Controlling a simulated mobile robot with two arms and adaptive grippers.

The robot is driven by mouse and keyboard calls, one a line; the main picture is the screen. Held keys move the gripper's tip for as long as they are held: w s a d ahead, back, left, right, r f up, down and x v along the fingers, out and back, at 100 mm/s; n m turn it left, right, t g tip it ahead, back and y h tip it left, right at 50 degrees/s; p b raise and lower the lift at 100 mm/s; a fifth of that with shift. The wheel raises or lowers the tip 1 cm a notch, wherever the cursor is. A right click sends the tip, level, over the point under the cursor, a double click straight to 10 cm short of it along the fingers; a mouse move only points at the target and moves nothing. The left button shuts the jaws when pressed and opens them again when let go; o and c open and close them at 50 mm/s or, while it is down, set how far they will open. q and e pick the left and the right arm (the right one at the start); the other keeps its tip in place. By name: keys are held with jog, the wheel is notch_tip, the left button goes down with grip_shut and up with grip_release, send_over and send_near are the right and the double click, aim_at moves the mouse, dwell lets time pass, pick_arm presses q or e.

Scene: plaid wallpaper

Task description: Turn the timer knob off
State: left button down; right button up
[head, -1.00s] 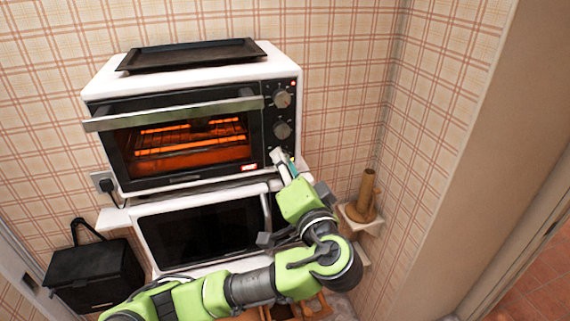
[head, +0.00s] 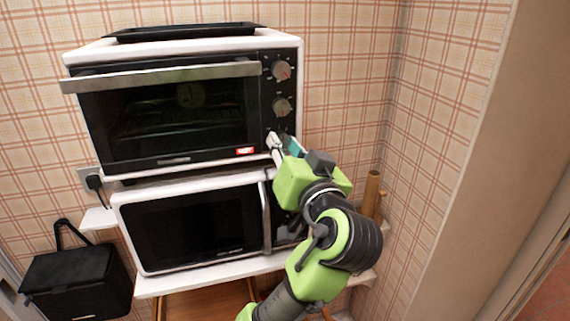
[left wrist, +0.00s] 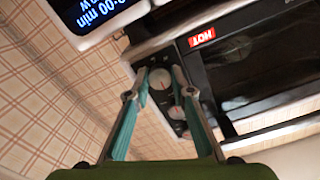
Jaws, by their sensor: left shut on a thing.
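The toaster oven (head: 170,160) is white and black, with a column of knobs on its right panel. The upper knob (head: 281,70) and middle knob (head: 282,106) are in plain view in the head view. The timer knob (left wrist: 160,79), the lowest one, sits between my fingertips in the left wrist view; in the head view my fingers largely cover it. My left gripper (head: 284,143) is shut on this knob, and it also shows in the left wrist view (left wrist: 161,76). The oven window (head: 180,112) is dark. My right gripper is not in view.
A white microwave (head: 125,215) stands on a shelf under the oven, close below my left gripper. The oven's door handle (head: 160,75) sticks out in front. A black tray (head: 185,32) lies on top. A wooden cylinder (head: 371,192) stands at right by the wall. A black bag (head: 75,285) is at lower left.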

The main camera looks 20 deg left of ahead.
pick_arm(q)
jog(key=shift+f+n+b, duration=0.1)
jog(key=shift+n+b, duration=1)
jog(key=shift+b, duration=0.1)
jog(key=c, duration=1.8)
grip_release()
